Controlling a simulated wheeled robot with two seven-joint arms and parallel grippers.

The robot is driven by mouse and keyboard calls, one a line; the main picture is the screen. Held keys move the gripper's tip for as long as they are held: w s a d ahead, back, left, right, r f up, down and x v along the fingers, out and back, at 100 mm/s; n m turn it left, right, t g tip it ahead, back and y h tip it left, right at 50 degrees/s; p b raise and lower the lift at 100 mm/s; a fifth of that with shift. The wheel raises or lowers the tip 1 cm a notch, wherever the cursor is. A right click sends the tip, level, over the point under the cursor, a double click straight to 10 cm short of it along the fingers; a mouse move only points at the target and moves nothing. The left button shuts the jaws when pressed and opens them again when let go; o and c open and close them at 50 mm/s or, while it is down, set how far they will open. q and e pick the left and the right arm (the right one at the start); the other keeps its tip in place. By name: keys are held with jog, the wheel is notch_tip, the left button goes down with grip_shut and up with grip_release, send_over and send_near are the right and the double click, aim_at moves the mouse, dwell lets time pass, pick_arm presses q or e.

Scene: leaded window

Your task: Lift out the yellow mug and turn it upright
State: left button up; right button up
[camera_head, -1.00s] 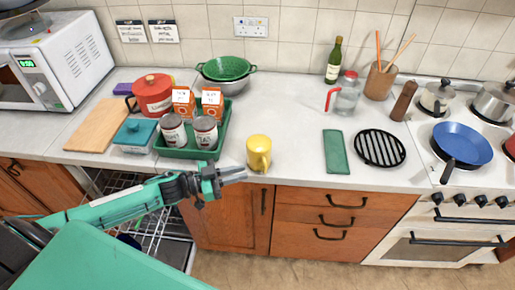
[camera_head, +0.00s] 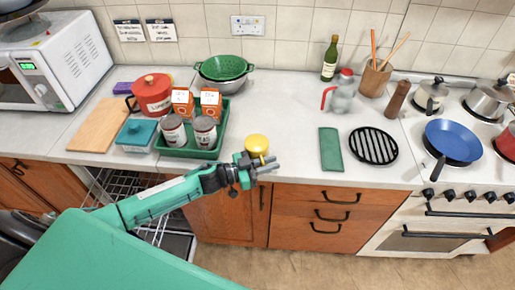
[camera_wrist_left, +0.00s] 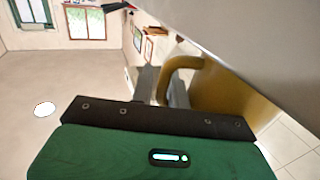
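The yellow mug (camera_head: 257,144) stands at the front edge of the counter, right of the green tray. Its top shows as a plain closed yellow disc, so it looks upside down. My left gripper (camera_head: 272,165) is in front of the mug and hides its lower part and handle in the head view. In the left wrist view the mug (camera_wrist_left: 232,98) is close on the right. Its handle (camera_wrist_left: 184,64) reaches to the grey fingers (camera_wrist_left: 162,86), which look apart, with the handle at the gap between them. I cannot tell whether they touch it. My right gripper is out of view.
The green tray (camera_head: 187,154) with tins and orange boxes stands left of the mug. A green cloth (camera_head: 331,149) and black round rack (camera_head: 373,146) lie to the right, with clear counter between. An open dishwasher rack (camera_head: 125,190) is below left.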

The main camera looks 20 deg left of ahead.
pick_arm(q)
grip_shut()
